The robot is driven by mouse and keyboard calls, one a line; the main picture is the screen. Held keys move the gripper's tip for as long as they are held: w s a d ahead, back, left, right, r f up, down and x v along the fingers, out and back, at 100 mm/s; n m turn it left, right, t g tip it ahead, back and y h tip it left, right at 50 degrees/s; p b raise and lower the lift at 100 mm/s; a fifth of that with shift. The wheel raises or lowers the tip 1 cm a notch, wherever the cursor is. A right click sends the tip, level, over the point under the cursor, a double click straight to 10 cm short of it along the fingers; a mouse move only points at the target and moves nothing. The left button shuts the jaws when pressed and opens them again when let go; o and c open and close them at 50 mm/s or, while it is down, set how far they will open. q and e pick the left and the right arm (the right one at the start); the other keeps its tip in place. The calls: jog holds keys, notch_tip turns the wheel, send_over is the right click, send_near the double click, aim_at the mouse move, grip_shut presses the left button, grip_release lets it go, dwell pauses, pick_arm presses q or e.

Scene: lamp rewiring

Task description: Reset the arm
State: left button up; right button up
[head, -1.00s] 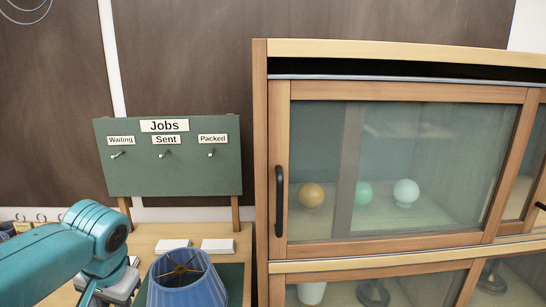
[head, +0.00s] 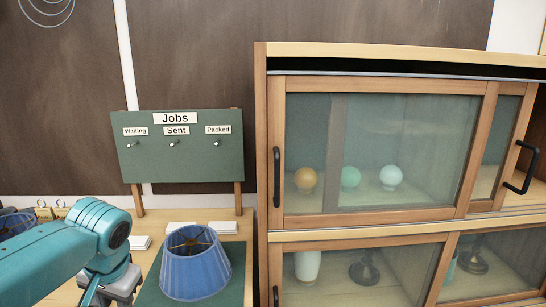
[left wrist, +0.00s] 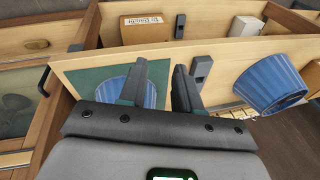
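My left arm comes in from the left in the head view, with its gripper out of sight below the frame edge. In the left wrist view my left gripper (left wrist: 158,90) has its two dark fingers apart with nothing between them. It hangs above the bench, near a blue lampshade (left wrist: 150,92) on a green mat (left wrist: 95,80), partly hidden by a finger. The same blue shade (head: 195,265) stands upright on the mat in the head view. My right gripper shows in neither view.
A wooden cabinet with sliding glass doors (head: 400,150) holds several globes and bases. A green Jobs board (head: 180,165) with pegs stands behind the bench. A second blue shade (left wrist: 268,82) is at the right of the left wrist view. White cards (head: 182,229) lie behind the mat.

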pick_arm(q)
jog(key=s+d+f+g+h, duration=0.15)
jog(key=d+f, duration=0.25)
jog(key=f, duration=0.6)
jog(key=s+d+f+h, duration=0.2)
jog(key=d+f, duration=0.3)
jog(key=f, duration=0.4)
jog(key=s+d+f+h, duration=0.2)
jog(key=d+f, duration=0.2)
jog(key=f, duration=0.6)
jog(key=s+d+f+n, duration=0.1)
jog(key=s+d+f, duration=0.1)
jog(key=s+f, duration=0.3)
jog(key=s+d+f+n+h, duration=0.1)
jog(key=s+d+f+n, duration=0.1)
jog(key=s+f, duration=0.4)
jog(key=s, duration=0.4)
jog(key=shift+s+d, duration=0.25)
jog(key=shift+f, duration=0.1)
